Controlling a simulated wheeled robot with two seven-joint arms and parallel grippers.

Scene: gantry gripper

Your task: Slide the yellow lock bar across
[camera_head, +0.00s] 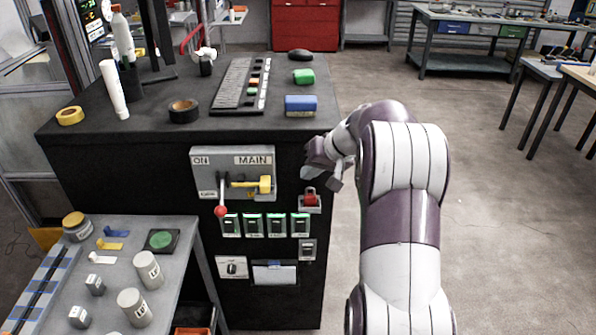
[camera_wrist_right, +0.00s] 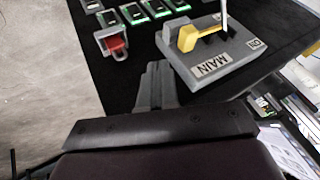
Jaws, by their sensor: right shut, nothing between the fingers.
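The yellow lock bar (camera_head: 252,184) lies roughly level across the grey MAIN switch panel (camera_head: 207,178) on the front of the black cabinet. Its right end has a larger yellow block. The bar also shows in the right wrist view (camera_wrist_right: 196,38). The switch lever with a red knob (camera_head: 220,210) points down, left of the bar. My right gripper (camera_head: 334,184) is to the right of the panel, apart from the bar, by the cabinet's right edge. In the right wrist view its fingers (camera_wrist_right: 156,80) are together and empty, below the panel's edge. My left gripper is not in view.
A red switch (camera_head: 310,200) in a grey guard sits between panel and gripper. Several green-lit switches (camera_head: 254,225) line up below the panel. A cart (camera_head: 185,240) with jars stands in front at left. The cabinet top holds a keyboard (camera_head: 240,86) and tape rolls. Floor at right is clear.

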